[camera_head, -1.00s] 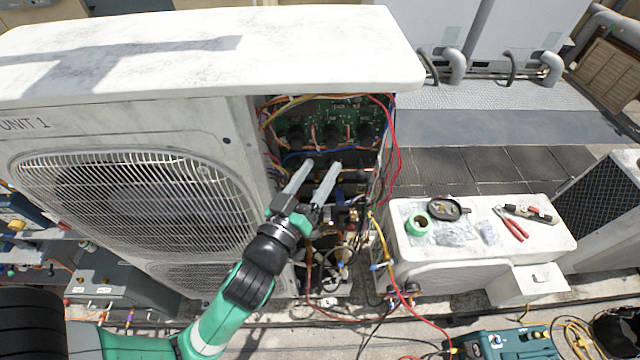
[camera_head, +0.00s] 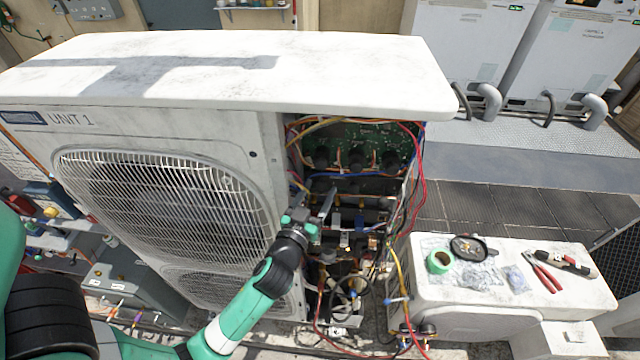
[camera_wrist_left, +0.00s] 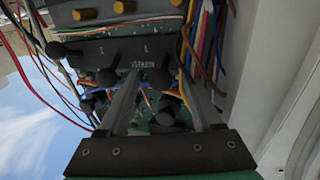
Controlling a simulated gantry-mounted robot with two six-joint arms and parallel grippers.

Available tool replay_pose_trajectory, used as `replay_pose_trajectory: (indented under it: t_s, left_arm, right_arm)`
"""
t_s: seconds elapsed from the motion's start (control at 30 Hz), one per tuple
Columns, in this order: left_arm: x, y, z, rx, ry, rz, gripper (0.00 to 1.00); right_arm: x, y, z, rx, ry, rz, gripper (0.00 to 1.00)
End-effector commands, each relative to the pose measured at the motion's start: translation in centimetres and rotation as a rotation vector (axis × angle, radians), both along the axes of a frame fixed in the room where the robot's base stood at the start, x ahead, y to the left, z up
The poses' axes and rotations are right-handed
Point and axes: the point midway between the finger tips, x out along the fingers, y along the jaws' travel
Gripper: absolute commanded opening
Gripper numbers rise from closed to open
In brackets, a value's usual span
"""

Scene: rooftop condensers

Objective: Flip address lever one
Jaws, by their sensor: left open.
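My left gripper (camera_head: 318,194) is open at the left side of the unit's wiring bay, its fingers pointing inward. In the left wrist view its two fingers (camera_wrist_left: 160,75) reach to a dark panel (camera_wrist_left: 125,58) with small white markings. Black-knobbed levers stand around that panel: one knob (camera_wrist_left: 160,78) appears between the fingers, one (camera_wrist_left: 105,77) left of them, another (camera_wrist_left: 55,50) farther left. I cannot tell which is address lever one, nor whether a finger touches a knob. My right gripper is not seen.
Red and yellow wires (camera_head: 418,175) hang along the bay's right edge. The condenser's white top (camera_head: 240,75) overhangs the bay. A white box (camera_head: 480,298) at right holds green tape (camera_head: 439,261), a black tray (camera_head: 474,247) and red pliers (camera_head: 545,275).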

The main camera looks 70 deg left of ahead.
Motion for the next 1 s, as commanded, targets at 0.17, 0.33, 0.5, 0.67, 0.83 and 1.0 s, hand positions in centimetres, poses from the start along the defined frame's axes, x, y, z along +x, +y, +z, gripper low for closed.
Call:
replay_pose_trajectory:
  t_s: [0.17, 0.33, 0.5, 0.67, 0.83, 1.0]
  left_arm:
    - [0.9, 1.0, 0.0, 0.0, 0.0, 0.0, 0.66]
    - [1.0, 1.0, 0.0, 0.0, 0.0, 0.0, 0.66]
    - [0.9, 1.0, 0.0, -0.001, -0.001, 0.0, 0.45]
    - [0.9, 0.9, 0.0, -0.001, -0.001, -0.001, 0.16]
    - [0.9, 0.9, 0.0, -0.001, -0.001, -0.001, 0.0]
    - [1.0, 1.0, 0.6, -0.016, 0.007, -0.001, 0.0]
  right_arm:
    - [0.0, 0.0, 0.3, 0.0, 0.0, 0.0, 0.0]
    - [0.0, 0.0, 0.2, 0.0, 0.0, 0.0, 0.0]
    - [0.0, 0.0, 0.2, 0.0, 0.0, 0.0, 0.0]
    - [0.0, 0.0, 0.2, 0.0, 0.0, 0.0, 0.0]
    - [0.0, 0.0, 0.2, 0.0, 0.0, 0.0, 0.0]
    - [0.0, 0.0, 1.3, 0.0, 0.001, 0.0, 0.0]
